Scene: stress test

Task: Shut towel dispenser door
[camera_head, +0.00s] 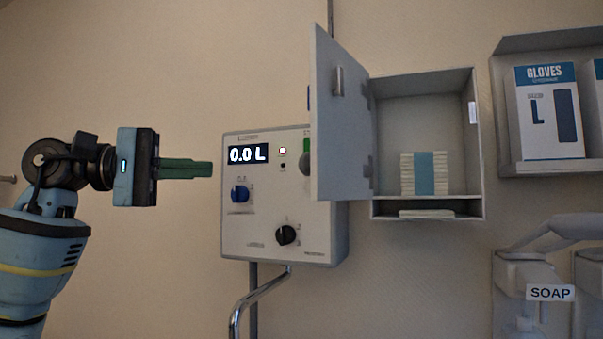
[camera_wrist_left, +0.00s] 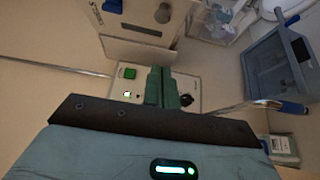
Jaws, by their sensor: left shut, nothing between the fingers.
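The towel dispenser (camera_head: 428,82) is a light grey wall box in the head view, with a banded stack of paper towels (camera_head: 408,173) inside. Its grey door (camera_head: 340,140) stands open, hinged on the box's left side and swung outward. A small handle (camera_head: 338,81) is on the door's visible face. My left gripper (camera_head: 211,169) is shut and empty, left of the door and apart from it, with its green fingers pointing right. The fingers (camera_wrist_left: 160,78) also show in the left wrist view. My right gripper is not in view.
A control box (camera_head: 270,225) with a display and knobs sits between my left gripper and the dispenser; the door hides its right part. A curved metal pipe (camera_head: 246,303) runs below it. A glove box (camera_head: 548,115) and soap dispenser (camera_head: 525,273) are at the right.

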